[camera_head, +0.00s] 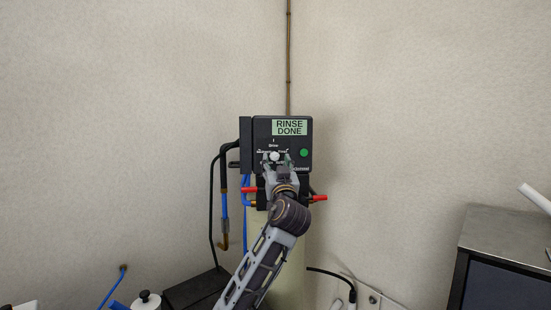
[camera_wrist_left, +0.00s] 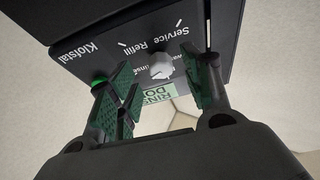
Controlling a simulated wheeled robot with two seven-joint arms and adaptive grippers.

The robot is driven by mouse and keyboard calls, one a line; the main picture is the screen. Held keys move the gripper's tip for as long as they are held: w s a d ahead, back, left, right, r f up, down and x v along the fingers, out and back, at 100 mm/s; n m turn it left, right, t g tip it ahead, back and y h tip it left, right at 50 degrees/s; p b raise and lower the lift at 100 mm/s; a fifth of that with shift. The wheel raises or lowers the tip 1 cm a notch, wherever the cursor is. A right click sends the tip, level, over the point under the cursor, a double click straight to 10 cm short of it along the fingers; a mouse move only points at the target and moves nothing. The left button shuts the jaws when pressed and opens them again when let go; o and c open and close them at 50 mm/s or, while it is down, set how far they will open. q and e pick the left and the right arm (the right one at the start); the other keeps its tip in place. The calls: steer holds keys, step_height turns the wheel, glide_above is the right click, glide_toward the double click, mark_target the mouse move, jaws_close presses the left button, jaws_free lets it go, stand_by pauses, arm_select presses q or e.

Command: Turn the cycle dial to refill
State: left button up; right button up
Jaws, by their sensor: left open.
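The black control head (camera_head: 283,130) is mounted by the wall, with a display (camera_head: 290,128) reading "RINSE DONE". Its pale round cycle dial (camera_head: 274,156) sits low on the face and also shows in the left wrist view (camera_wrist_left: 159,67). There, the words "Refill" and "Service" are printed beside it, upside down. Which mark the dial points to I cannot tell. My left gripper (camera_head: 276,163) is at the dial, open. In the wrist view its green-padded fingers stand on either side of the dial, with gaps visible. My right gripper is not in view.
A green button (camera_head: 304,153) is right of the dial. Red handles (camera_head: 319,198) stick out below the head on both sides. A black hose (camera_head: 212,205) and blue tubing hang at left. A dark steel-topped cabinet (camera_head: 510,235) stands at right.

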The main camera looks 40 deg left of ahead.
mark_target(275, 156)
arm_select(q)
steer(key=shift+w+a+r+p, duration=0.3)
steer(key=shift+w+a+r, duration=0.1)
steer(key=shift+a, duration=0.1)
steer(key=shift+w+a, duration=0.25)
steer(key=shift+a, duration=0.05)
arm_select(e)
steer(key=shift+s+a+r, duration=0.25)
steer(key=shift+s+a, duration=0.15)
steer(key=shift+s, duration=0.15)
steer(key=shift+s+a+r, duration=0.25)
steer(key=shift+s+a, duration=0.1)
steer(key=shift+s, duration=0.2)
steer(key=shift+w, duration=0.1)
arm_select(q)
steer(key=shift+c, duration=0.5)
steer(key=c, duration=0.9)
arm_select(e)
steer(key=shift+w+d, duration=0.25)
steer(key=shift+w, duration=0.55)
